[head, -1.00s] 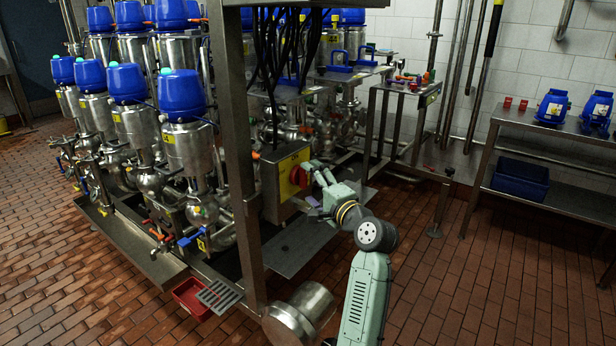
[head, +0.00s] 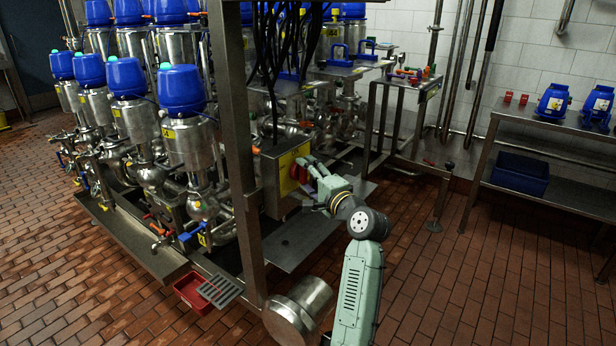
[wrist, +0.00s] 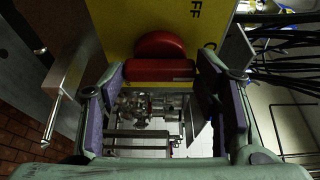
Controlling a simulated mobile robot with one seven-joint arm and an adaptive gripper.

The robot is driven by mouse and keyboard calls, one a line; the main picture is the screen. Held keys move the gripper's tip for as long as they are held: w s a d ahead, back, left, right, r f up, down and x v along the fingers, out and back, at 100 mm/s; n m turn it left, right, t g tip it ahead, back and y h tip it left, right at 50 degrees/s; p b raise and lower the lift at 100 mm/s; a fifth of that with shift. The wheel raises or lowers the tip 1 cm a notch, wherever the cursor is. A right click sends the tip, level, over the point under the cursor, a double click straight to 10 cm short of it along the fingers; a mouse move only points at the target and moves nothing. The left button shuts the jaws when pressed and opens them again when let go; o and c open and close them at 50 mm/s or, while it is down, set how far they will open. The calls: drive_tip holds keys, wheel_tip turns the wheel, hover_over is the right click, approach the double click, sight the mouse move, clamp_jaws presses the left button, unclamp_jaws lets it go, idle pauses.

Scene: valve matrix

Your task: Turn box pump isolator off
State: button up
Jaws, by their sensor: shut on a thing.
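The box pump isolator is a grey metal box (head: 275,188) with a yellow plate (head: 287,163) on its right-hand face. Its red rotary handle (head: 296,172) is partly hidden by my gripper (head: 307,170) in the head view. In the wrist view, the red handle (wrist: 158,70) has a raised bar across it and lies between the two fingers of my gripper (wrist: 160,88). The gripper is shut on the handle. Large letters "FF" show on the yellow plate (wrist: 115,25), and another letter is partly cut off at its right.
A steel upright post (head: 236,150) stands left of the box. Black cables (head: 278,60) hang above it. A steel side table (head: 400,82) stands behind, and a bench (head: 545,135) with blue units is at right. The brick floor (head: 480,270) at right is clear.

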drive_tip(key=c, duration=0.3)
drive_tip(key=shift+c, duration=0.2)
